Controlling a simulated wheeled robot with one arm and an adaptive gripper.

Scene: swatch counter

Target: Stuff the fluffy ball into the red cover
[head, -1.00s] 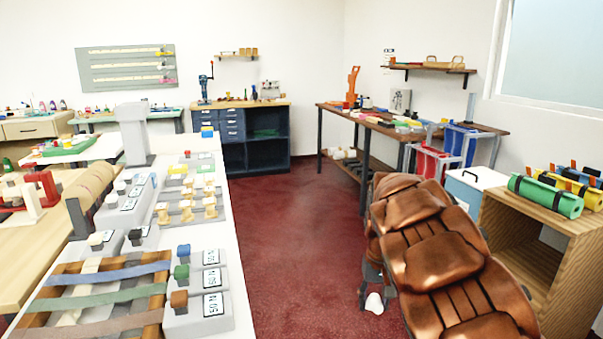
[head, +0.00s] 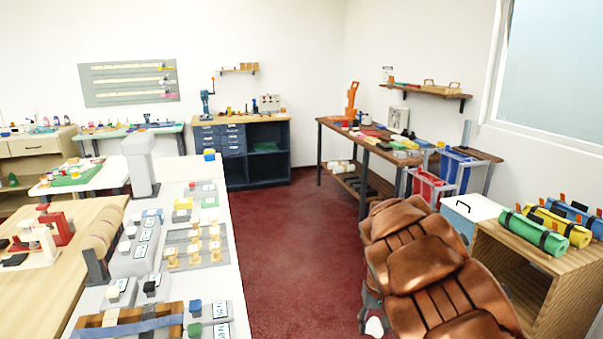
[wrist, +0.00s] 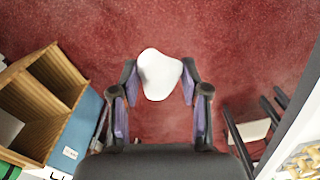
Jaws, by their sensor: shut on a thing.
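A smooth white lump, the fluffy ball (wrist: 160,74), sits between the fingertips of my gripper (wrist: 159,82) in the wrist view. My gripper is shut on it, above the red floor. The ball (head: 375,326) also shows at the bottom of the head view, below my brown arm. The red cover (head: 427,188) hangs in a grey frame by the dark table at the right, well ahead of my gripper. A blue cover (head: 456,168) hangs just behind it. My arm hides part of the frame, and I cannot see clearly into the cover's mouth.
A long white counter (head: 213,265) with labelled blocks runs along the left. A wooden shelf (head: 500,262) with rolled mats stands at the right, beside a white-topped blue box (head: 470,208). The dark table (head: 345,128) stands farther back. Red floor (head: 295,240) is clear between.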

